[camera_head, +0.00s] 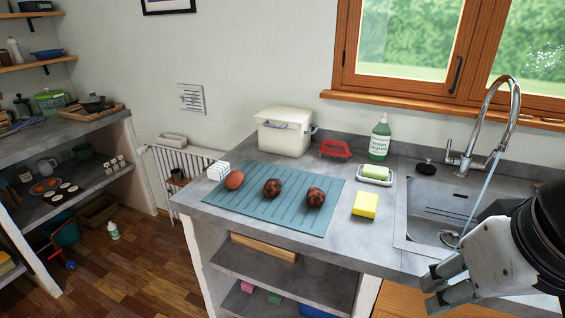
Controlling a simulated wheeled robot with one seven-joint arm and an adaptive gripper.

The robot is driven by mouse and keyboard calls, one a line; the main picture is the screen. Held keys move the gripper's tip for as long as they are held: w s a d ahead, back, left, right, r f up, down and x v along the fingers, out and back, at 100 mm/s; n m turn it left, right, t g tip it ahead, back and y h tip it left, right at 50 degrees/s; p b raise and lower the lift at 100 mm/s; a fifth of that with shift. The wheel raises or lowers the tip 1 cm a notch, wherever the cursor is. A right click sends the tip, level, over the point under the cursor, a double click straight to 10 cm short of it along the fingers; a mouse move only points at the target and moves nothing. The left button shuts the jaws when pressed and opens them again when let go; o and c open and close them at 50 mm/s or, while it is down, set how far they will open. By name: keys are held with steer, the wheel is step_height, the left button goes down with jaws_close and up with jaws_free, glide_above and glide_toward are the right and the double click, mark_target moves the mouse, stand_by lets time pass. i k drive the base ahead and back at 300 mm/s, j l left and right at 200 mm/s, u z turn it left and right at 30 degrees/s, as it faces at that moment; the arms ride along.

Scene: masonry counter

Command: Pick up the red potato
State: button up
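A smooth reddish-orange, egg-shaped potato (235,180) lies near the left end of a teal ribbed mat (232,204) on the grey counter. Two darker, mottled brown-red round potatoes lie to its right on the same mat, one in the middle (271,188) and one farther right (315,197). The smooth one looks the reddest. My gripper (428,291) is at the lower right, in front of the sink side of the counter, well apart from the potatoes. Its two fingers are spread with a gap between them, and nothing shows between them.
A small white block (218,171) stands close beside the reddish potato. Behind the mat are a cream bin (284,132) and a red brush (335,149). A soap dish (376,175), green bottle (379,138) and yellow sponge (365,205) stand before the sink (425,244) with its tall faucet (511,110).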

mark_target(315, 197)
steer(key=i+j+u, duration=0.1)
steer(key=j, duration=0.25)
steer(key=i+j+u, duration=0.1)
steer(key=j, duration=0.2)
steer(key=i+j, duration=0.15)
steer(key=j, duration=0.2)
steer(key=i+l+u, duration=0.15)
steer(key=i, duration=0.25)
steer(key=i+u, duration=0.2)
steer(key=i, duration=0.2)
